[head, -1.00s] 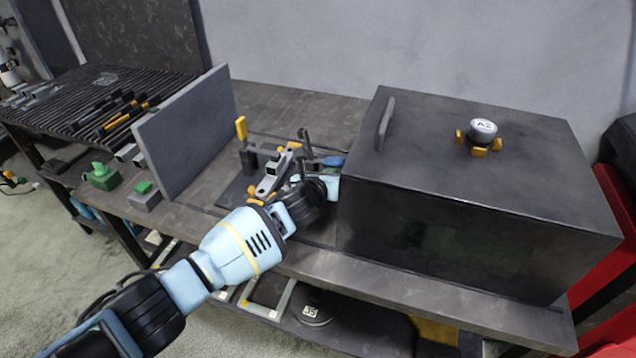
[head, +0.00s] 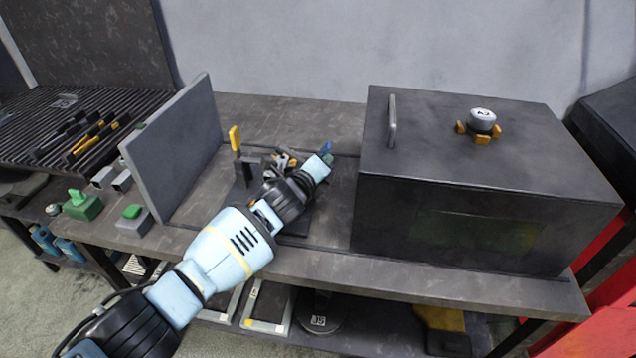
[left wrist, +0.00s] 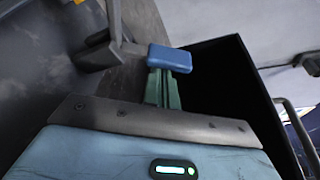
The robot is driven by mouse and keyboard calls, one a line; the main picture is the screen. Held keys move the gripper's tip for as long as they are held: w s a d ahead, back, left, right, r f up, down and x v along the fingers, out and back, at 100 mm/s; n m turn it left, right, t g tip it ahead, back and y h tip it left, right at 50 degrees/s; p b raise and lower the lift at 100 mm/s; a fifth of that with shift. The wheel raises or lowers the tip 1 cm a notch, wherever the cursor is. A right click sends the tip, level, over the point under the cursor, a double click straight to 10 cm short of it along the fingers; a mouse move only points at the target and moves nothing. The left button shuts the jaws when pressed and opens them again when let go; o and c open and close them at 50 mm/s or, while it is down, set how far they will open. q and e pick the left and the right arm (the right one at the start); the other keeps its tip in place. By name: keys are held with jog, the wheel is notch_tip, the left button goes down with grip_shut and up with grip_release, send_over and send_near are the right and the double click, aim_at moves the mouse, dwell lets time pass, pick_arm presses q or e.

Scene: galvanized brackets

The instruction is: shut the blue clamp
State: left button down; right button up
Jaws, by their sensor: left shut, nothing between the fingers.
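The blue clamp's handle (head: 327,148) shows just beyond my left gripper (head: 323,160) in the head view. In the left wrist view the blue handle grip (left wrist: 170,58) sits on a grey arm (left wrist: 110,50) of the clamp. My left gripper's greenish fingers (left wrist: 162,92) are together, with nothing between them, right up against the blue grip; I cannot tell whether they touch it. The handle looks raised in the head view. My gripper and wrist hide most of the clamp's base. My right gripper is out of view.
A clamp with an upright yellow handle (head: 235,138) stands left of my wrist. A grey upright panel (head: 175,150) is further left. A large dark box (head: 460,215) stands close on the right. The bench (head: 280,115) behind is clear.

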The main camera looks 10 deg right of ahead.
pick_arm(q)
jog(key=n, duration=0.1)
jog(key=n+h, duration=0.1)
jog(key=a+r+n, duration=0.1)
jog(key=shift+w+t, duration=0.25)
jog(key=shift+t, duration=0.05)
jog(key=shift+w+a+r+n+t+h+b, duration=0.1)
jog(key=shift+a+r+n+t+h+b, duration=0.15)
jog(key=shift+n, duration=0.35)
jog(key=shift+w+a+r+n+t+h+b, duration=0.1)
jog(key=shift+a+n+h+b, duration=0.2)
jog(key=shift+n, duration=0.3)
jog(key=shift+a+r+n, duration=0.15)
jog(key=shift+a+n, duration=0.1)
jog(key=shift+n, duration=0.25)
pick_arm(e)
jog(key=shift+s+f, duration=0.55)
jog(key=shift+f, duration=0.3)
pick_arm(q)
jog(key=shift+a, duration=0.15)
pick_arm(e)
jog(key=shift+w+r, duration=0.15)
